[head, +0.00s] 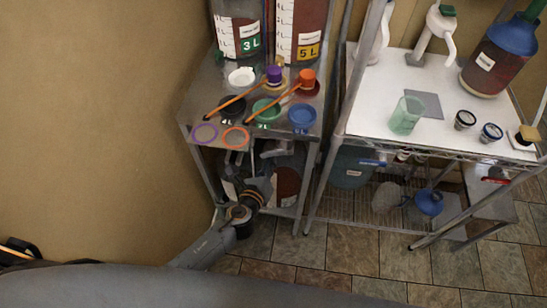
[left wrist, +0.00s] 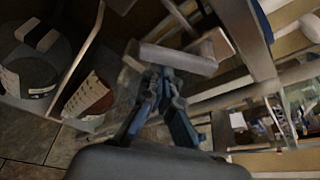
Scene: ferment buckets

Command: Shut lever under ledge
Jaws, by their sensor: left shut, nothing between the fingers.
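My left arm reaches from below in the head view, and my left gripper (head: 265,170) is under the ledge of the left metal table (head: 190,110). In the left wrist view the gripper (left wrist: 165,75) has its fingers together with nothing between them. A pale grey bar-like piece (left wrist: 175,58) lies right at the fingertips, seemingly a lever or handle. I cannot tell whether the fingers touch it. In the head view the ledge and my arm hide most of this spot. My right gripper is not in view.
A jar of red-brown liquid (left wrist: 88,97) and a dark labelled container (left wrist: 35,70) stand beside the gripper. Purple and orange rings (head: 205,133) overhang the tabletop's front edge. The right cart (head: 345,125) stands close by. Tiled floor is clear in front.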

